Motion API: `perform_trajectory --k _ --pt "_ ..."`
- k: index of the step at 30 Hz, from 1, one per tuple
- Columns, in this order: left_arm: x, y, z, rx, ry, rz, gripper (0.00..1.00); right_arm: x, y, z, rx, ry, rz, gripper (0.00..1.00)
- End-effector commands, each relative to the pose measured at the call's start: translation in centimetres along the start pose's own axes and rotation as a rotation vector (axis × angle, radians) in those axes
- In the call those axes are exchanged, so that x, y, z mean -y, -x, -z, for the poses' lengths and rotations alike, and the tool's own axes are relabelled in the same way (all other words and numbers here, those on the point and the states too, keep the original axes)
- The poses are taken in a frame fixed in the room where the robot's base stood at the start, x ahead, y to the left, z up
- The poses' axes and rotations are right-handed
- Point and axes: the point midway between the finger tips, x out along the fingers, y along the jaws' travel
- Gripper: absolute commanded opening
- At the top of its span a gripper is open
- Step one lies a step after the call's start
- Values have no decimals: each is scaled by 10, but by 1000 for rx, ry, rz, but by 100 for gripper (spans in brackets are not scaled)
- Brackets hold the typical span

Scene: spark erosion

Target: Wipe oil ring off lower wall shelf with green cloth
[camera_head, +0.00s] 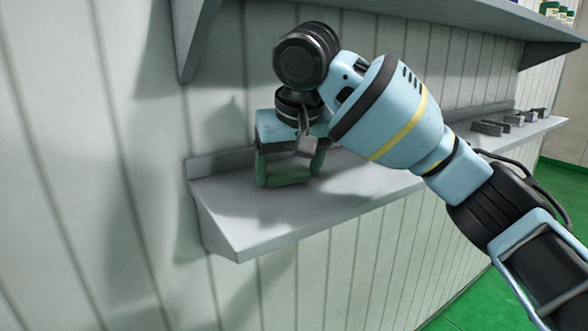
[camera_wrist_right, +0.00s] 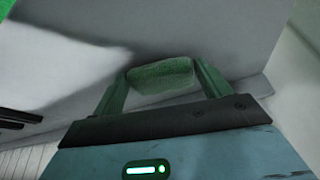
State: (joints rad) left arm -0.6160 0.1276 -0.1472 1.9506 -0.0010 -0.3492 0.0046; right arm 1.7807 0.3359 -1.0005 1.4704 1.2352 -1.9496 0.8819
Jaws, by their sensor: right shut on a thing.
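The lower wall shelf (camera_head: 245,225) is a pale grey ledge on the panelled wall, and it also shows in the right wrist view (camera_wrist_right: 215,25). My right gripper (camera_head: 290,172) is over the left part of this shelf. Its two green fingers are shut on the green cloth (camera_head: 290,174), a folded pad at the shelf surface; whether it touches cannot be told. In the right wrist view the cloth (camera_wrist_right: 161,77) sits between the fingertips. No oil ring can be made out; the gripper, arm and shadow cover part of the shelf. My left gripper is not in view.
An upper shelf (camera_head: 400,22) overhangs the arm, with small containers (camera_head: 556,10) at its far right. Several dark grey blocks (camera_head: 490,128) stand on the lower shelf's right end. The shelf's left front is bare. The floor is green.

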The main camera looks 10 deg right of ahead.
Motion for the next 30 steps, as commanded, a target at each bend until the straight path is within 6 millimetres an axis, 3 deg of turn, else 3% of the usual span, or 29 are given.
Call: perform_trajectory --k 11,30 --pt "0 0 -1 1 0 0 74 0 0 0 2 1 1 54" --pt "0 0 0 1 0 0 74 -10 15 -34 2 -2 -1 54"
